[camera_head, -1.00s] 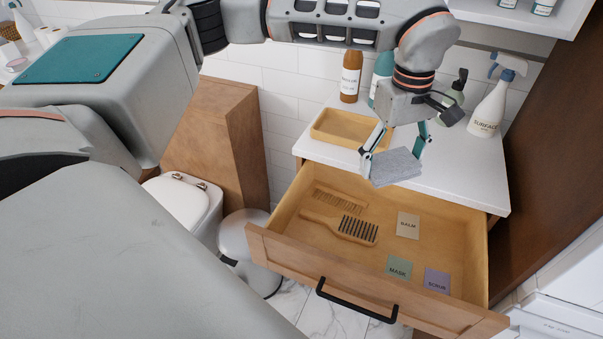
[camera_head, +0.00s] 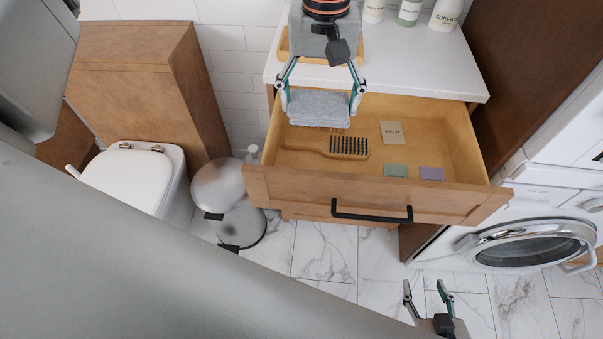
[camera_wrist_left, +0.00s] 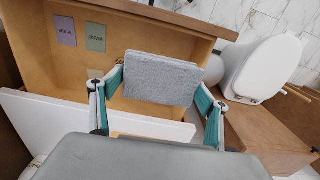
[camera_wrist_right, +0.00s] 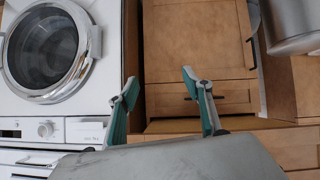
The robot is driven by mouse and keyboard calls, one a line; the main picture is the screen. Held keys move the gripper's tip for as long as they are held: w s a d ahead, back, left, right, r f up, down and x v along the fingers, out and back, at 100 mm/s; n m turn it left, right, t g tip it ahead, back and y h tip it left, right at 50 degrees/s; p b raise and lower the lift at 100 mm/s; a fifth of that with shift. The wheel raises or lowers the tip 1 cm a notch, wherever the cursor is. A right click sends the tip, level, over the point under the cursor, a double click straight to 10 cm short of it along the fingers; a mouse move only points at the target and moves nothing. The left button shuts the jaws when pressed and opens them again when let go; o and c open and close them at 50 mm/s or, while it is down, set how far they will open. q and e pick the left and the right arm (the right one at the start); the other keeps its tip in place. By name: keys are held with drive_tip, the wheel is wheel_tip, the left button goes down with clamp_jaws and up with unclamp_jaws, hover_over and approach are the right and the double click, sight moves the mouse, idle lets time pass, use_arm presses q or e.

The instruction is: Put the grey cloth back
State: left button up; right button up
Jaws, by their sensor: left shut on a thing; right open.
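The grey cloth (camera_head: 318,106) is a folded pad held in my left gripper (camera_head: 320,98) over the back left part of the open drawer (camera_head: 455,150). The cloth also shows between the fingers in the left wrist view (camera_wrist_left: 160,78). My left gripper is shut on it. In the drawer lie a wooden brush (camera_head: 340,147), a beige balm packet (camera_head: 391,132), a green packet (camera_head: 396,170) and a purple packet (camera_head: 431,174). The comb behind the brush is mostly hidden by the cloth. My right gripper (camera_head: 428,292) is open and empty, low over the floor in front of the drawer.
The white counter (camera_head: 420,70) above the drawer holds a wooden tray (camera_head: 283,45) and several bottles. A washing machine (camera_head: 520,240) stands at right. A bin (camera_head: 228,195) and toilet (camera_head: 135,180) stand at left. The marble floor (camera_head: 330,250) in front is clear.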

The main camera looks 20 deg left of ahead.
use_arm(q)
drive_tip(key=shift+s+f, duration=0.15)
drive_tip(key=shift+a+f, duration=0.1)
drive_tip(key=shift+f, duration=0.25)
wheel_tip(320, 180, down, 14)
drive_tip(key=shift+f+b, duration=0.1)
drive_tip(key=shift+b, duration=0.65)
drive_tip(key=shift+f, duration=0.75)
wheel_tip(320, 180, down, 4)
drive_tip(key=shift+r, duration=0.3)
drive_tip(key=o, duration=1)
drive_tip(key=shift+b, duration=0.3)
